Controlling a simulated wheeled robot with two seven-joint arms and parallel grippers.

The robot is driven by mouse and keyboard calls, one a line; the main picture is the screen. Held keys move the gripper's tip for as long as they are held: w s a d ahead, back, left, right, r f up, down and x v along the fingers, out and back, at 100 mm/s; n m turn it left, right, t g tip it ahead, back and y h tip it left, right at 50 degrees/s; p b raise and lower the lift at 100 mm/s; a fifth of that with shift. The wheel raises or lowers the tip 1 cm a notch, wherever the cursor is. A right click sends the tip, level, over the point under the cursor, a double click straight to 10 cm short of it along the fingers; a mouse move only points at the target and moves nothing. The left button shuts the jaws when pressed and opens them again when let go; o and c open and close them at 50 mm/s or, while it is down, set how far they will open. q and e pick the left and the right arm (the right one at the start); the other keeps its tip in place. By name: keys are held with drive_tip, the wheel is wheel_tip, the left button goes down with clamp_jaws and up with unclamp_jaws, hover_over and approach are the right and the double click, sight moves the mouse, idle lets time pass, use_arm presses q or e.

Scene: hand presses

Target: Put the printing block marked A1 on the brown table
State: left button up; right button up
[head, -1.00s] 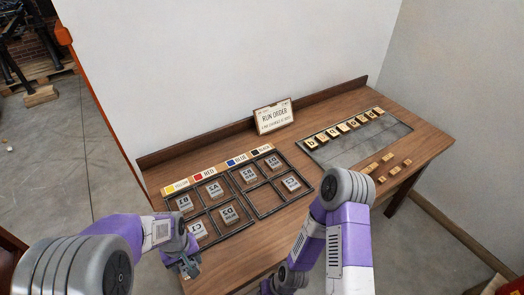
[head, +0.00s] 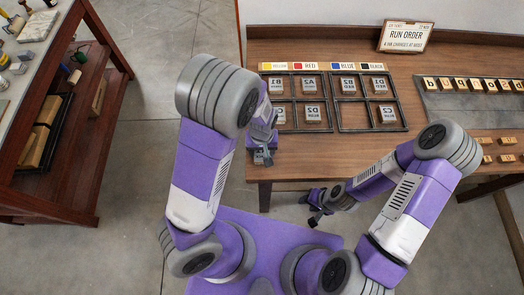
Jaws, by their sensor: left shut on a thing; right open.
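My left gripper (head: 263,146) is shut on a small printing block (head: 262,157) at the front left corner of the brown table (head: 330,157). The arm partly hides the block and its mark is too small to read. I cannot tell whether the block touches the tabletop. My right gripper (head: 316,207) is open and empty, low in front of the table's front edge.
Two dark racks (head: 338,117) hold several other blocks behind my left gripper, under colour labels (head: 321,67). A grey tray (head: 470,106) with wooden pieces is at the right. The front strip of tabletop is largely clear. A cluttered workbench (head: 75,105) stands left.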

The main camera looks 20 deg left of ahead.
sight(262, 153)
use_arm(q)
drive_tip(key=shift+f, duration=0.3)
drive_tip(key=shift+r, duration=0.1)
drive_tip(key=o, duration=0.6)
drive_tip(key=shift+f, duration=0.25)
drive_tip(key=o, duration=0.5)
drive_tip(key=shift+r, duration=0.1)
wheel_tip(262, 153, up, 12)
drive_tip(key=p, duration=0.4)
drive_tip(key=shift+r, duration=0.15)
